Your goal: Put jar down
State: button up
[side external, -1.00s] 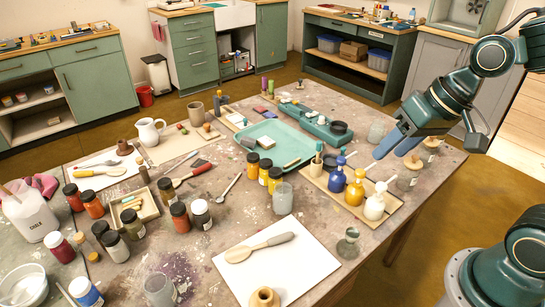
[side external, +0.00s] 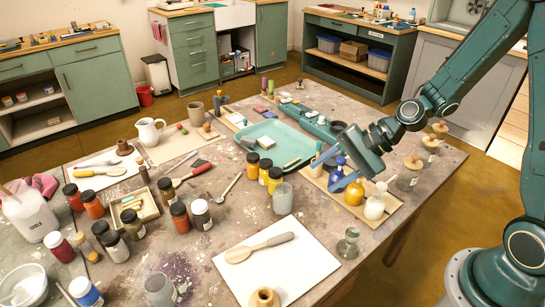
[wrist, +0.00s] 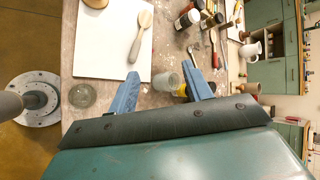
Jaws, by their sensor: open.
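My gripper (side external: 324,171) is open and nothing shows between its blue fingers in the side view. That jar appears to be the one standing upright in the middle of the table (side external: 283,198), apart from the fingers. Several dark-lidded paint jars (side external: 181,219) stand to the left. Which jar the task means cannot be told.
A yellow bottle (side external: 354,193) and a white bottle (side external: 374,207) stand close below my gripper. A teal tray (side external: 291,135) lies behind. A white sheet (side external: 290,270) with a wooden spoon (side external: 260,247) lies in front, beside a small clear glass jar (side external: 348,243).

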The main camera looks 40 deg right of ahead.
jog(key=w+d+f+m+t, duration=0.2)
jog(key=f+m, duration=0.3)
jog(key=m, duration=0.2)
jog(key=w+d+f+m+t, duration=0.3)
jog(key=f+m, duration=0.1)
jog(key=m, duration=0.4)
jog(key=shift+f, duration=0.35)
jog(key=shift+a, duration=0.1)
send_near(276, 188)
jog(key=shift+y, duration=0.3)
jog(key=shift+x, duration=2.3)
jog(key=shift+s+a+f, duration=0.1)
jog(key=shift+f, duration=0.05)
jog(key=shift+x, duration=2.6)
jog(key=shift+c, duration=0.4)
